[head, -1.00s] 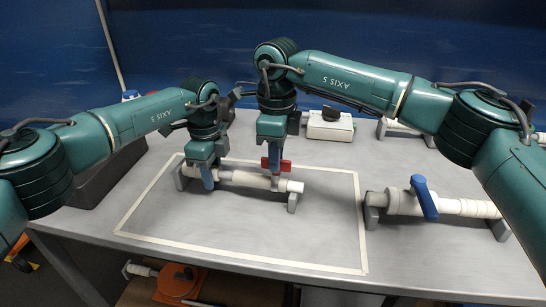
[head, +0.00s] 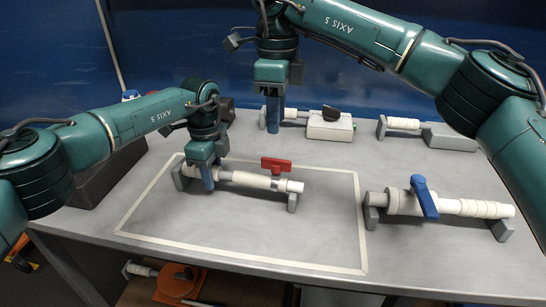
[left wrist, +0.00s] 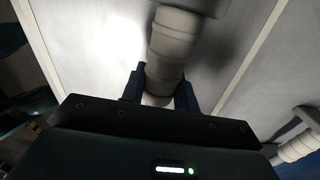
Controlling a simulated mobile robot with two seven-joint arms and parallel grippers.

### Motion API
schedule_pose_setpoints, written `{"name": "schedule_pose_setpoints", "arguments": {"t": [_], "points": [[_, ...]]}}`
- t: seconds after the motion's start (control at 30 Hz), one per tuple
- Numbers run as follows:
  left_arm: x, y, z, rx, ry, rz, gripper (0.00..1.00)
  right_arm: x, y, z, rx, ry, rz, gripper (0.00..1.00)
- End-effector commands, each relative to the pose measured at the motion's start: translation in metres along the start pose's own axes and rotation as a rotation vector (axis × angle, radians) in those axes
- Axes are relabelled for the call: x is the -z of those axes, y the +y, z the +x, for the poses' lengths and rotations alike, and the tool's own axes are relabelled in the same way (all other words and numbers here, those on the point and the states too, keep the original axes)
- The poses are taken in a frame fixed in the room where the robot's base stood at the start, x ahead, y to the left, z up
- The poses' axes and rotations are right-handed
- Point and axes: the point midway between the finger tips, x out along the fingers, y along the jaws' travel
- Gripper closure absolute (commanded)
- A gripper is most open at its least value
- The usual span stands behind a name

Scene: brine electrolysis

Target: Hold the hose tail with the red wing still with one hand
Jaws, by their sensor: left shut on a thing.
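The white hose tail (head: 250,180) with the red wing (head: 276,165) lies on grey supports inside the taped rectangle. The red wing stands on top, toward the right part of the white pipe. My left gripper (head: 207,180) is shut on the white pipe near its left end. In the left wrist view the jaws (left wrist: 160,92) sit on both sides of the ribbed white hose tail (left wrist: 170,50). My right gripper (head: 272,122) is above the back of the table, apart from the red wing. Its finger opening cannot be made out.
A second white pipe with a blue wing (head: 424,197) lies on supports to the right. A grey-white box with a black knob (head: 329,124) and another white fitting (head: 404,124) stand at the back. The front of the taped rectangle (head: 240,257) is clear.

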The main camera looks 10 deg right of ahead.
Motion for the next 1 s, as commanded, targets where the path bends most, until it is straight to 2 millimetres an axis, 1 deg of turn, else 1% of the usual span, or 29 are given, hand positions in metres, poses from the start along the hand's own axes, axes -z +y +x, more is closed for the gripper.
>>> {"name": "schedule_pose_setpoints", "arguments": {"t": [0.03,0.1,0.2,0.5,0.53,0.83,1.0], "points": [[0.0,0.0,0.0,0.0,0.0,0.0,1.0,0.0,0.0,-0.008,0.002,-0.002,0.001,0.66],[0.0,0.0,0.0,0.001,0.0,0.0,1.0,0.0,0.0,-0.016,0.001,0.0,0.002,0.66],[0.0,0.0,0.0,0.001,0.0,0.0,1.0,0.0,0.0,-0.023,0.001,0.0,0.0,0.66],[0.0,0.0,-0.001,0.001,0.001,0.0,1.0,0.0,0.0,-0.026,0.0,0.0,0.0,0.66],[0.0,0.0,-0.001,0.001,0.001,0.0,0.68,0.0,0.0,-0.026,0.0,0.0,0.0,0.66],[0.0,0.0,0.0,0.001,0.0,0.0,0.45,0.0,0.0,-0.025,0.0,0.0,0.0,0.66],[0.0,0.0,0.0,0.0,0.0,0.0,0.45,0.0,0.0,-0.025,0.0,0.0,0.001,0.66]]}}
